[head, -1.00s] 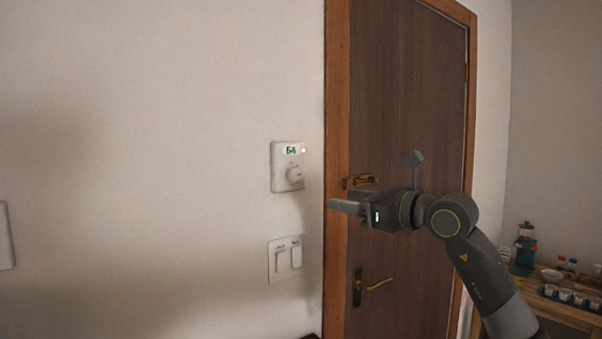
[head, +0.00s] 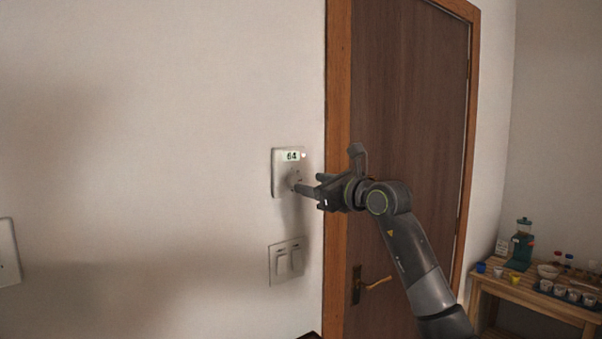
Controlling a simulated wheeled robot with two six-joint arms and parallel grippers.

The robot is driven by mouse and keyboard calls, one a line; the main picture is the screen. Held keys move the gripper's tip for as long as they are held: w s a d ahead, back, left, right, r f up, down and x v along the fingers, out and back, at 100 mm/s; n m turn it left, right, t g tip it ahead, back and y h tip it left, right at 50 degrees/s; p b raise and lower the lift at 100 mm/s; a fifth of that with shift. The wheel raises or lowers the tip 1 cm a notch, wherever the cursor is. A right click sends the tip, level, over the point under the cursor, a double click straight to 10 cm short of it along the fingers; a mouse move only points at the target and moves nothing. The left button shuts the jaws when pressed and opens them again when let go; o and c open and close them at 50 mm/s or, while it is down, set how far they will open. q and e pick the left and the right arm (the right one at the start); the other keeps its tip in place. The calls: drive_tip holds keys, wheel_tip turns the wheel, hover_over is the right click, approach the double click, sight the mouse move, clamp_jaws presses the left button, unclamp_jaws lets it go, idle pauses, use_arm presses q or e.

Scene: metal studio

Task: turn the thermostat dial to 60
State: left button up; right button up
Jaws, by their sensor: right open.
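The thermostat (head: 281,177) is a white plate on the wall, left of the door frame. Its small display (head: 292,156) reads 64. The round dial (head: 293,179) sits on its lower right part and is partly hidden by my gripper. My right gripper (head: 306,184) comes from the right with its fingertips at the dial. Its jaws are open; I cannot tell whether they touch the dial. My left gripper is not in view.
A double light switch (head: 286,261) is on the wall below the thermostat. A wooden door (head: 405,120) with a handle (head: 376,284) is to the right. A wooden table (head: 530,299) with cups and bottles stands at far right. Another white plate (head: 8,252) is at the left edge.

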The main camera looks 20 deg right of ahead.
sight(296, 180)
drive_tip(key=shift+p+x, duration=0.8)
drive_tip(key=shift+x, duration=1.65)
drive_tip(key=c, duration=1)
drive_tip(key=n+b, duration=0.2)
drive_tip(key=n, duration=0.1)
drive_tip(key=shift+f+n, duration=0.1)
drive_tip(key=shift+n, duration=0.2)
drive_tip(key=n+b, duration=0.1)
drive_tip(key=n, duration=0.2)
drive_tip(key=shift+h, duration=0.3)
drive_tip(key=shift+n+b, duration=0.35)
drive_tip(key=shift+n, duration=0.85)
